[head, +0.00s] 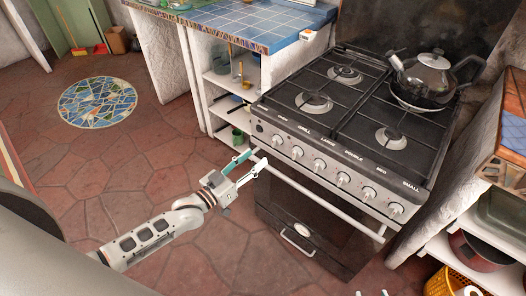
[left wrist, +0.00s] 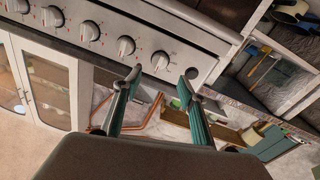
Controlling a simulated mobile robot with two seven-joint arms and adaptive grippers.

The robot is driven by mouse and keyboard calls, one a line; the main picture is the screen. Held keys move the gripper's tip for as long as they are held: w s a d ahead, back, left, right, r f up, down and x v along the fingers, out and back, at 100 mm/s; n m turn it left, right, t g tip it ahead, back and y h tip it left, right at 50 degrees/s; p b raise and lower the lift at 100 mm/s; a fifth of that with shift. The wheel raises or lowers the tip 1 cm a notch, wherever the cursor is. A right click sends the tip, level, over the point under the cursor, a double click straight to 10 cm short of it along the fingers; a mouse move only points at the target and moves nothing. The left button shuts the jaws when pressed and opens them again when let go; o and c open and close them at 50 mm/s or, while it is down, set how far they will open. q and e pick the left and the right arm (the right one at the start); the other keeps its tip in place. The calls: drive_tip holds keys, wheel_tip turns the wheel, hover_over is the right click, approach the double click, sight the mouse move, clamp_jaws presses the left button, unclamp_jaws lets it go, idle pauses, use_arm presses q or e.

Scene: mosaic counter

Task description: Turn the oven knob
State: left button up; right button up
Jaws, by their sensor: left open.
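The oven (head: 315,214) stands right of centre in the head view, with a row of several silver knobs along its front panel. The leftmost knob (head: 277,140) also shows in the left wrist view (left wrist: 161,61). My left gripper (head: 258,157) is open and empty, just in front of the panel's left end. In the left wrist view its two fingertips (left wrist: 165,72) are apart, and that knob appears between and just beyond them. I cannot tell whether they touch it. Two small pale tips at the head view's bottom edge may be my right gripper (head: 371,293).
A long handle bar (head: 320,200) runs across the oven front below the knobs. A kettle (head: 427,77) stands on the hob. A blue-tiled counter (head: 250,25) with open shelves is to the left. A yellow basket (head: 445,284) is at lower right. The floor at left is mostly clear.

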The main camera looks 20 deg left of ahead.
use_arm(q)
drive_tip(key=v, duration=0.3)
drive_tip(key=shift+s, duration=0.1)
idle(0.4)
drive_tip(key=s+d+f+g+y+p, duration=0.1)
drive_tip(key=s+f+g, duration=0.1)
drive_tip(key=s, duration=0.5)
drive_tip(key=s+d+f+m+g+y, duration=0.1)
drive_tip(key=s+d+f+g+y, duration=0.1)
drive_tip(key=s+f, duration=0.3)
drive_tip(key=s+d+f+g+y+p, duration=0.1)
drive_tip(key=s+f, duration=0.3)
drive_tip(key=s, duration=0.6)
drive_tip(key=shift+d+m+g+y+p, duration=0.3)
drive_tip(key=shift+g+p, duration=0.05)
drive_tip(key=shift+g, duration=0.45)
drive_tip(key=shift+s, duration=0.1)
